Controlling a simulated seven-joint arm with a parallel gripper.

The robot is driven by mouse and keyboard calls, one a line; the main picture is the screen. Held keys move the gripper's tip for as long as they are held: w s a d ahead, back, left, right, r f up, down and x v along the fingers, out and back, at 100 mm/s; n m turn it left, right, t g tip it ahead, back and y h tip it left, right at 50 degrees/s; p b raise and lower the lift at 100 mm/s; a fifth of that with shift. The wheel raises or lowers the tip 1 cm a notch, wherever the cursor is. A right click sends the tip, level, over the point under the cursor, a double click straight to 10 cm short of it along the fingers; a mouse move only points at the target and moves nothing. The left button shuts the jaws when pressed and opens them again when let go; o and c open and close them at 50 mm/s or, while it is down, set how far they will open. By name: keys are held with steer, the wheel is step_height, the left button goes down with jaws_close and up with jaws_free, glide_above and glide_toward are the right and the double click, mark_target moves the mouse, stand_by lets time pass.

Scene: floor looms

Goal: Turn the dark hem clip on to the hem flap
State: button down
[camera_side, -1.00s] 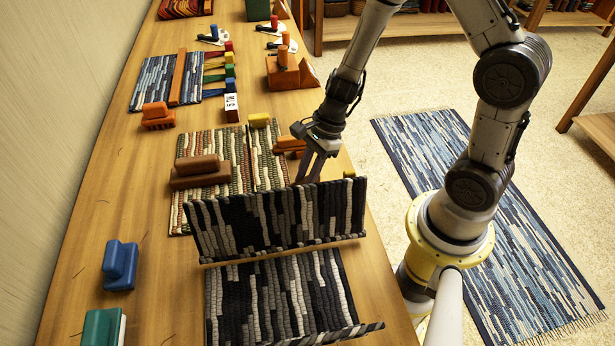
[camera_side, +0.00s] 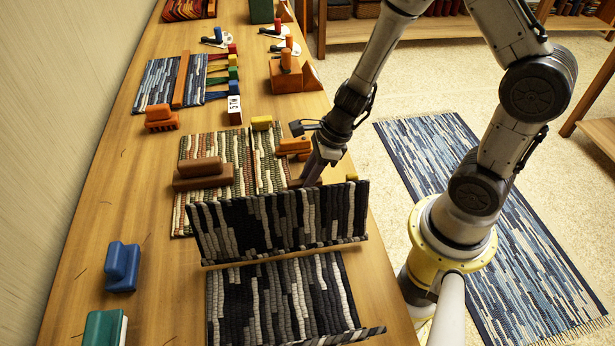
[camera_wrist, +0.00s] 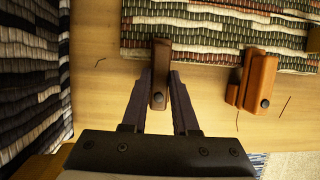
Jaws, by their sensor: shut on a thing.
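The dark brown hem clip (camera_wrist: 159,84) with a round dark button is between my fingers in the wrist view, at the edge of the green, red and cream striped rug. My gripper (camera_wrist: 161,76) is shut on it. A band along that rug edge (camera_wrist: 200,57) looks like the hem flap. How far the clip sits over it I cannot tell. In the side view my gripper (camera_side: 311,178) reaches down behind an upright black and grey woven panel (camera_side: 260,226), which hides the fingertips and most of the clip.
An orange clip (camera_wrist: 257,80) sits right of the dark one on the rug edge, apart from my fingers. A brown block (camera_side: 203,172) rests on the striped rug. The upright panel stands close to my gripper. Blue (camera_side: 122,266) and green blocks (camera_side: 105,328) lie at the bench's left.

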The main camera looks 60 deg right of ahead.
steer(key=shift+w+r, duration=0.1)
steer(key=c, duration=0.7)
jaws_free()
steer(key=v, duration=1.3)
steer(key=shift+d+r, duration=0.2)
steer(key=shift+r, duration=0.05)
